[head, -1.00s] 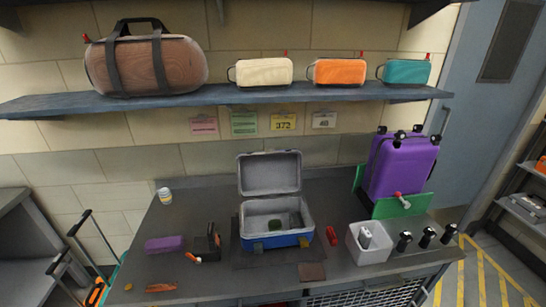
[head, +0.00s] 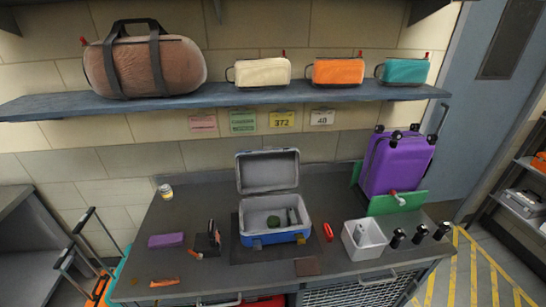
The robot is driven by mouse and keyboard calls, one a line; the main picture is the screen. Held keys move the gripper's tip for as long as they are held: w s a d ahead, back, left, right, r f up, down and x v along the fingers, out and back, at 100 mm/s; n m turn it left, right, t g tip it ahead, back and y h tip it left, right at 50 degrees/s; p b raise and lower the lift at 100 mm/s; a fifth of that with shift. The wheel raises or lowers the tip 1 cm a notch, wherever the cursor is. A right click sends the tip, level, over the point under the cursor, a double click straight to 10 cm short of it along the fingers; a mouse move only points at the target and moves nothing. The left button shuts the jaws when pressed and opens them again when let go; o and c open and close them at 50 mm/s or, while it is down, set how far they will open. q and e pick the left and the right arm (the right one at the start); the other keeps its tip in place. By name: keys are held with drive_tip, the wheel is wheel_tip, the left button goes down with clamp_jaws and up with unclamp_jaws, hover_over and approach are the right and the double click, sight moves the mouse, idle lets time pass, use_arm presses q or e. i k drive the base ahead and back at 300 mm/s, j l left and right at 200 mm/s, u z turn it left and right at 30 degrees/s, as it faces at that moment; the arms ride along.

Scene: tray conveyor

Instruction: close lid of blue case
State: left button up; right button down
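The blue case (head: 275,238) stands on the dark workbench with its grey lid (head: 268,172) raised upright at the back. The grey interior faces me. A small green item (head: 273,222) and a slim dark item (head: 292,216) lie inside it. Two orange-brown latches show on the front of the case. Neither of my grippers is in view, and nothing touches the case or lid.
A light grey bin (head: 364,252) and several black bottles stand to the right. A red item (head: 328,232) lies beside the case. A purple suitcase (head: 399,165) stands behind right. A purple box (head: 166,240) lies left. The shelf (head: 220,96) holds bags.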

sight(266, 169)
drive_tip(key=i+l+u, duration=0.15)
drive_tip(key=u, duration=0.25)
drive_tip(key=i+l+u, duration=0.1)
drive_tip(key=l+u, duration=0.35)
drive_tip(key=i+l+u, duration=0.1)
drive_tip(key=l+u, duration=0.55)
drive_tip(key=u, duration=0.15)
